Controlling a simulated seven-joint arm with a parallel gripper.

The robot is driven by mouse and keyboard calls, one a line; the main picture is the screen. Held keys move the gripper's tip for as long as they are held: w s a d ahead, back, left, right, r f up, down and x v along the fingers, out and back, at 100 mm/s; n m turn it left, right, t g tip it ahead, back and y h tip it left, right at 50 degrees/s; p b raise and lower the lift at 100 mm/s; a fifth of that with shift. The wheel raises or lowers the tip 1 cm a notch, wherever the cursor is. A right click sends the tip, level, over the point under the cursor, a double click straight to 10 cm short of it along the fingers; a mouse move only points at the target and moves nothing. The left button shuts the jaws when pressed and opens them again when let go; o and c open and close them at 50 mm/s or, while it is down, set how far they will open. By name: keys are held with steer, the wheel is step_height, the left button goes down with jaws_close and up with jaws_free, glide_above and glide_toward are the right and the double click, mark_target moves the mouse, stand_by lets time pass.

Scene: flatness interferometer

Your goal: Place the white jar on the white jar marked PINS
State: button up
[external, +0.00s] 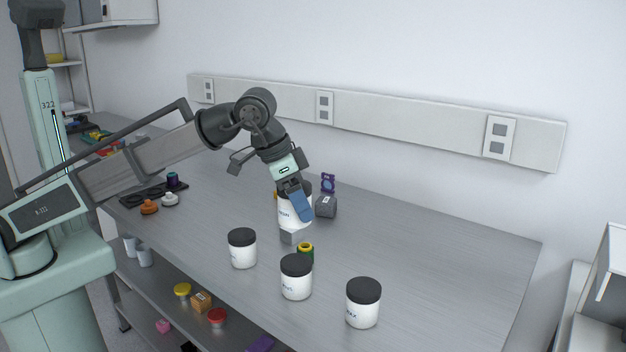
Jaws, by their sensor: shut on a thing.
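My gripper (296,203) is shut on a white jar (288,216) with dark lettering, held over the middle of the bench. A blue finger covers part of this jar, and its lettering is too small to read. Three white jars with black lids stand upright nearer the front: a left one (242,255), a middle one (296,285) and a right one (362,311). The right label seems to end in "AX". The left and middle labels are too small to read surely, so I cannot tell which is marked PINS. The held jar is apart from all three.
A grey block (292,238) shows just below the held jar. A green and yellow spool (306,252) stands behind the middle jar. A dark grey box (326,206) and a purple item (328,183) are behind the gripper. The bench's right side (450,245) is clear.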

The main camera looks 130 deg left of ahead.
steer(key=shift+f, duration=4.8)
steer(key=shift+f, duration=0.1)
steer(key=o, duration=1.1)
steer(key=v, duration=1.2)
